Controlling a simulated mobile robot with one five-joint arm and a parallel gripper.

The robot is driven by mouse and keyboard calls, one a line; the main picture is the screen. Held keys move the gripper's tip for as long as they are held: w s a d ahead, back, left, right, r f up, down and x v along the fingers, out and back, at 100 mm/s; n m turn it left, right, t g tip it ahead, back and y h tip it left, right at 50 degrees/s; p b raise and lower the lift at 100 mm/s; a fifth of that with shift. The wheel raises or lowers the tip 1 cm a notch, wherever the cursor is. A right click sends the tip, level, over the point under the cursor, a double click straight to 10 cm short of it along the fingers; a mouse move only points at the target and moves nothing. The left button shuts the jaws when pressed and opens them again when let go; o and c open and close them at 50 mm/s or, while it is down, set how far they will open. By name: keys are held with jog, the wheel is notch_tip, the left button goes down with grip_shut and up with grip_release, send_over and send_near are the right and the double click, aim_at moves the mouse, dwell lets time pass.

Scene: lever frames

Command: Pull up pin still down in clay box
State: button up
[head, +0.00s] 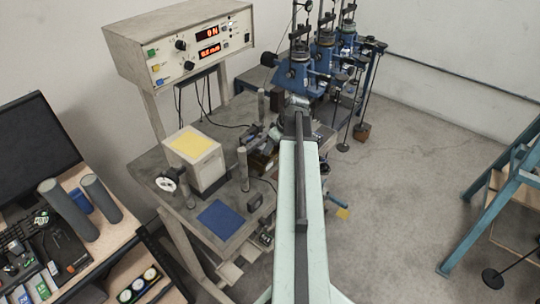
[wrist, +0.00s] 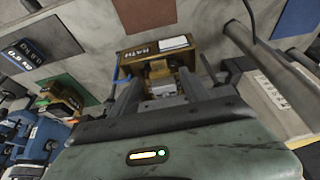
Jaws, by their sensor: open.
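In the wrist view my gripper (wrist: 162,90) is open, with its two fingers spread either side of a small pale metal piece. Just beyond the fingertips is a brown box (wrist: 150,55) with a lettered label and a white tag on its face. I cannot tell whether this is the clay box. A second brown box (wrist: 62,98) stands at the left by a green mat. No pin can be made out clearly, up or down. In the head view my gripper (head: 297,103) is at the far end of my arm over the bench, and the arm hides what lies below it.
A yellow-topped block (head: 207,168), a blue mat (head: 221,220) and upright posts stand on the bench left of my arm. A readout console (head: 185,45) is behind. Blue presses (head: 300,72) stand at the back. Open floor (head: 410,150) lies to the right.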

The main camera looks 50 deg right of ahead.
jog(key=b+x, duration=0.1)
jog(key=x, duration=0.1)
jog(key=shift+f, duration=0.35)
jog(key=shift+r, duration=0.15)
jog(key=shift+c, duration=0.3)
grip_shut()
